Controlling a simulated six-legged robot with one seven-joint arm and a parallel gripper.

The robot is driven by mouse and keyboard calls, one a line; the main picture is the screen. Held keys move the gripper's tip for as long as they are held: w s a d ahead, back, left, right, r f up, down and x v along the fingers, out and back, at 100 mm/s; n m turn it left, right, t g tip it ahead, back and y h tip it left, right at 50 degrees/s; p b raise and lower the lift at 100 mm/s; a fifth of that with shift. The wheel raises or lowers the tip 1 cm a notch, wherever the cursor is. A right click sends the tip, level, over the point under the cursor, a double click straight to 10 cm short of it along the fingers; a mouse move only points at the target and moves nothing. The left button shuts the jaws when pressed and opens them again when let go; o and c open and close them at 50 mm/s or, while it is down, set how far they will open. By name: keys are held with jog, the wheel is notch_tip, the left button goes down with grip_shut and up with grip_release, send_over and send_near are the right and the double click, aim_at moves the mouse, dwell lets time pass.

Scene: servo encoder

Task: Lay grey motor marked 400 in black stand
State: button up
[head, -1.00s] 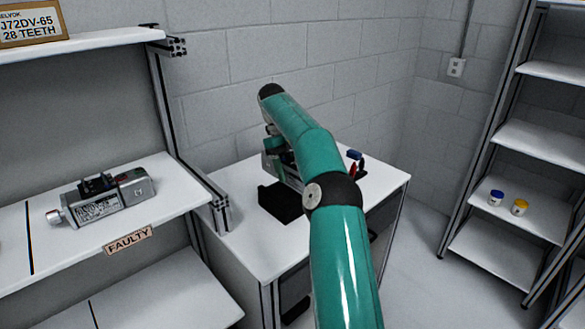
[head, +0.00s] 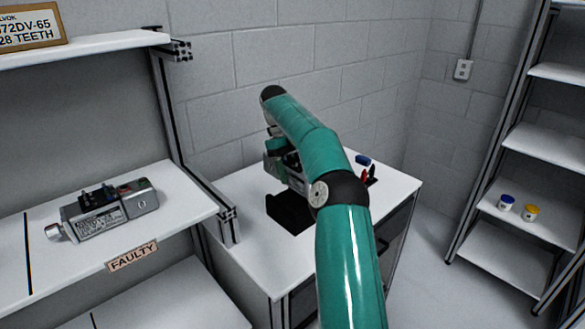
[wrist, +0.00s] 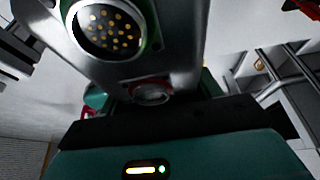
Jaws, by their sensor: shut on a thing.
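My gripper (head: 278,150) is shut on a grey motor (head: 277,165), held above the white table. Most of the held motor is hidden behind my green arm in the head view. In the wrist view the motor (wrist: 165,55) fills the top middle, with a round multi-pin connector facing the camera. No 400 marking on it is legible. The black stand (head: 288,212) sits on the table below the motor, partly hidden by my arm. I cannot tell whether the motor touches it.
Another grey motor (head: 108,209) lies on the left shelf above a FAULTY label (head: 133,256). The shelf post (head: 228,226) stands close to the table's (head: 252,258) left side. Small red and blue items (head: 366,168) lie at the table's back right. Two jars stand on the right rack (head: 520,214).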

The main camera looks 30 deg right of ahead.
jog(key=shift+s+f, duration=0.1)
jog(key=shift+f, duration=2.35)
